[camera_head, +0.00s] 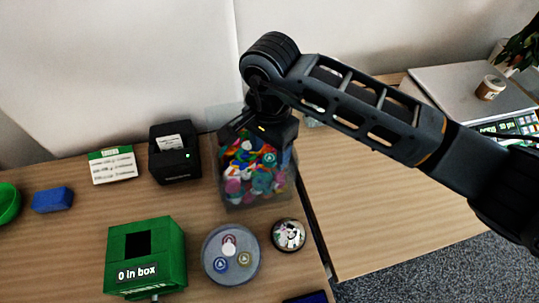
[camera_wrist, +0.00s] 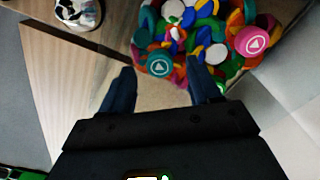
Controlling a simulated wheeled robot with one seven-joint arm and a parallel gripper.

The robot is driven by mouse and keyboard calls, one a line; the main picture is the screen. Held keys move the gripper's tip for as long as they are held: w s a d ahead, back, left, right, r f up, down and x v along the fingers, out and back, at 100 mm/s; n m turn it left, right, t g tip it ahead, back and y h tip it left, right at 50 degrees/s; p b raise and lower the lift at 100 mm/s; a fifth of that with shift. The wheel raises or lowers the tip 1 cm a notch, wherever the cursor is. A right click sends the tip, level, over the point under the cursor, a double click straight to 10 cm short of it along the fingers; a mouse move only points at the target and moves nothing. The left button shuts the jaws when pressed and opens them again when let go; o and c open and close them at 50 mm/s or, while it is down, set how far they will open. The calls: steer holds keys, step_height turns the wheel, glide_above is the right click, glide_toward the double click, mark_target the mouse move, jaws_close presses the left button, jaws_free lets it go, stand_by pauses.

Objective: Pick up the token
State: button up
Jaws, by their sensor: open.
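My gripper (camera_head: 262,130) is open, over a clear bin (camera_head: 236,203) heaped with colourful pieces. In the wrist view my gripper (camera_wrist: 161,80) points at the heap, its two dark fingers apart. A round teal token (camera_wrist: 159,65) with a white triangle mark shows between and just beyond the fingertips; I cannot tell its depth from them. A pink token (camera_wrist: 252,41) with a similar mark lies to the right of it. In the head view a teal token (camera_head: 269,158) shows in the bin. Three more tokens, red-and-white (camera_head: 229,246), blue (camera_head: 221,265) and yellowish (camera_head: 244,259), lie on a round grey dish.
The grey dish (camera_head: 215,276) stands in front of the bin, beside a panda-pictured round tin (camera_head: 289,235). A green box (camera_head: 170,255) labelled "0 in box" stands left. A black printer-like device (camera_head: 174,165) and a blue block (camera_head: 52,200) are further back. The right table is bare near the front.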

mark_target(270, 158)
steer(key=shift+f, duration=0.65)
steer(key=shift+c, duration=0.3)
steer(key=c, duration=1)
steer(key=shift+c, duration=0.2)
steer(key=shift+r, duration=0.15)
step_height(270, 158, up, 10)
steer(key=b, duration=0.1)
